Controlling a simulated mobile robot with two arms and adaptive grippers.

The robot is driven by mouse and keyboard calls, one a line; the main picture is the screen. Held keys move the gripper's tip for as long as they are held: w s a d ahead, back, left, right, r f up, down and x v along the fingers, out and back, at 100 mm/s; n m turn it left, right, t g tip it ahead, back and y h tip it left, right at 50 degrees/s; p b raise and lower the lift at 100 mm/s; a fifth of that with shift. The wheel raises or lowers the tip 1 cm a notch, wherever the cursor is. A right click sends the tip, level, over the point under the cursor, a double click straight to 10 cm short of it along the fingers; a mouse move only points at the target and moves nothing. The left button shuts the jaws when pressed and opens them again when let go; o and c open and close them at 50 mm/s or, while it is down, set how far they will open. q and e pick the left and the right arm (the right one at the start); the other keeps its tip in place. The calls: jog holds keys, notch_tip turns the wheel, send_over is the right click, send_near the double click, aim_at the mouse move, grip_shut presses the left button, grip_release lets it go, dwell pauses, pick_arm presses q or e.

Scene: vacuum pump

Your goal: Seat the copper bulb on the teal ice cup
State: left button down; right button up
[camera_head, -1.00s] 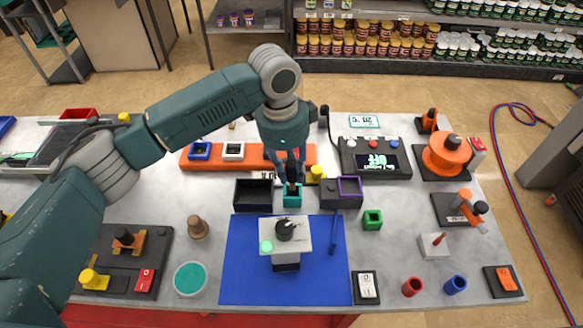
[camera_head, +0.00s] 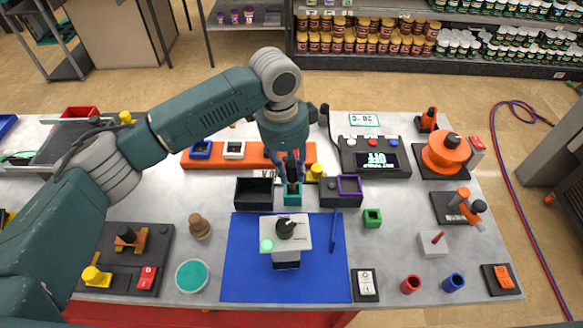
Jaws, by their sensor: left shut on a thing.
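The teal ice cup (camera_head: 293,198) is a small square cup on the table at the back edge of the blue mat. My left gripper (camera_head: 291,181) points down right at the top of this cup. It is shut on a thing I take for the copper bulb. Only a dark part of it shows between the fingers, at the cup's mouth. The rest is hidden by the fingers and the cup's wall. I cannot tell whether it touches the cup. My right gripper is not in view.
A black open box (camera_head: 254,192) stands close left of the cup, and a dark block with a purple-rimmed recess (camera_head: 349,184) close right. The orange rack (camera_head: 270,158) lies behind. A grey-topped stand (camera_head: 287,233) is on the blue mat (camera_head: 240,285) in front. A brown knobbed piece (camera_head: 199,226) stands left.

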aim_at(291, 180)
pick_arm(q)
jog(key=shift+f, duration=1.2)
dwell(0.3)
jog(key=shift+f, duration=0.7)
jog(key=shift+f, duration=0.35)
dwell(0.7)
jog(key=c, duration=1.4)
grip_release()
jog(key=shift+o, duration=0.2)
jog(key=shift+r, duration=0.15)
